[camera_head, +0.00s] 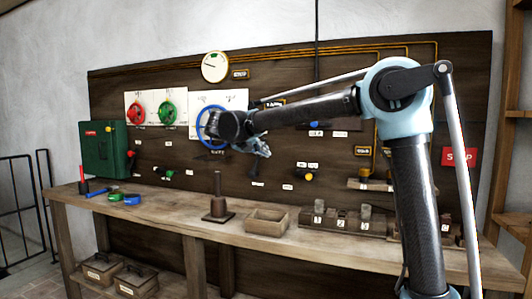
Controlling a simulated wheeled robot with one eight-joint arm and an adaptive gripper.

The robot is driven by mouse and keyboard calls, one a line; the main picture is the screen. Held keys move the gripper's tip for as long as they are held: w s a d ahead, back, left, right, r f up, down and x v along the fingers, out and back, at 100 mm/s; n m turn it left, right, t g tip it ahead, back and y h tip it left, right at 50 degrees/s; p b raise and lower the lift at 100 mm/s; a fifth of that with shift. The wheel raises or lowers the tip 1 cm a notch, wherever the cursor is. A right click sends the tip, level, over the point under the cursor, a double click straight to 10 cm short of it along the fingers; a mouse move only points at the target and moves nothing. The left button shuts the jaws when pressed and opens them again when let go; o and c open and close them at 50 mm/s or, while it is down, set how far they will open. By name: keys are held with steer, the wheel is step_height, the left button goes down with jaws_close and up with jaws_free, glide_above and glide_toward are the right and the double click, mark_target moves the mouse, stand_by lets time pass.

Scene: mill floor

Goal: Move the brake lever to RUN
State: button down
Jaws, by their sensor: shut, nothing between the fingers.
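My arm reaches in from the right, and my gripper (265,151) is shut and empty in front of the dark wall board (230,175). It is right of the blue handwheel (205,124) and partly overlaps that area. I cannot tell for sure which control is the brake lever, because the labels are too small to read. A yellow-knobbed control (308,177) with two small labels above it sits on the board, right of and below my gripper. My arm hides part of the board.
A workbench (165,205) runs below the board. It carries a dark upright post on a base (217,205), an open wooden box (267,221) and a numbered block row (340,222). A green cabinet (103,150) and red and green handwheels (137,113) are at left.

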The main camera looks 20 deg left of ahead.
steer(key=s+a, duration=0.4)
steer(key=s, duration=0.1)
steer(key=shift+s+r, duration=0.35)
steer(key=shift+r, duration=0.05)
